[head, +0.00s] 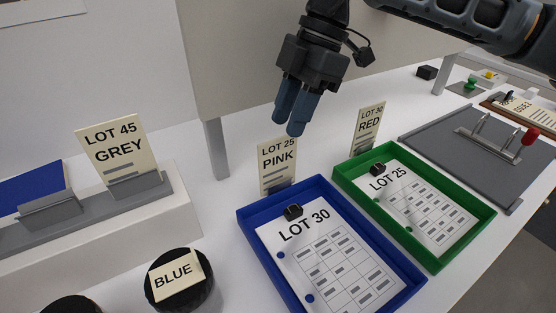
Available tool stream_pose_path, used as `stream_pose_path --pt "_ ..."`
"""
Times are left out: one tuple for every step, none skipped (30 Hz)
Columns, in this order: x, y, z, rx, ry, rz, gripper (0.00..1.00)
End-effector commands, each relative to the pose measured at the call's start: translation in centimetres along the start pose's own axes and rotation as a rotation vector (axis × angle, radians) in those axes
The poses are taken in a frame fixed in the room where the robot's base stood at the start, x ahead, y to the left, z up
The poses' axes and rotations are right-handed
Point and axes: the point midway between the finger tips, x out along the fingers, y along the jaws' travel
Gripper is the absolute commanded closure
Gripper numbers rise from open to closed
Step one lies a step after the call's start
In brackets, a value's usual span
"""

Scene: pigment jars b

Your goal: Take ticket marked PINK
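The ticket marked PINK (276,162), a cream card reading LOT 25 PINK, stands upright behind the blue tray (329,272). A dark clip or holder shows at its foot, partly hidden by the tray rim. My gripper (292,126) hangs above and slightly right of the ticket, fingers pointing down. The fingertips look close to the card's top edge in the picture; I cannot tell whether they touch. The two blue-grey fingers are close together with no card visible between them.
A RED ticket (369,127) stands behind the green tray (484,213). A GREY ticket (111,150) stands on a raised ledge at left. A dark jar with a BLUE label (178,277) stands front left. A grey panel post (216,149) rises left of the PINK ticket.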

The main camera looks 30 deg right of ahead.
Motion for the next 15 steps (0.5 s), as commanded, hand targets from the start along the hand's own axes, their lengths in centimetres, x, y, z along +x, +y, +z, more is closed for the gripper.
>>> stream_pose_path --pt "0.1 0.0 -0.3 -0.001 0.0 0.0 0.66" --pt "0.2 0.0 -0.4 -0.001 0.0 0.0 0.66" --pt "0.3 0.0 -0.5 -0.001 0.0 0.0 0.66" --pt "0.5 0.0 -0.5 0.0 0.0 0.0 0.66" --pt "0.7 0.0 -0.5 0.0 0.001 -0.001 0.66" --pt "1.1 0.0 -0.5 0.0 0.001 -0.002 0.66" --pt "1.5 0.0 -0.5 0.0 0.001 -0.003 0.66" --pt "2.0 0.0 -0.5 0.0 0.001 -0.003 0.66" --pt "2.6 -0.1 -0.6 0.0 0.002 -0.004 0.66" --pt "3.0 -0.1 -0.6 0.0 0.002 -0.003 0.66" --pt "3.4 0.0 -0.5 0.0 0.002 -0.002 0.66" --pt "3.9 0.0 -0.5 0.001 0.003 -0.002 0.66" --pt "4.3 0.0 -0.5 0.001 0.002 -0.002 0.66" --pt "4.5 0.0 -0.5 0.001 0.001 -0.001 0.66" --pt "4.8 0.0 -0.5 0.001 0.001 -0.001 0.66"
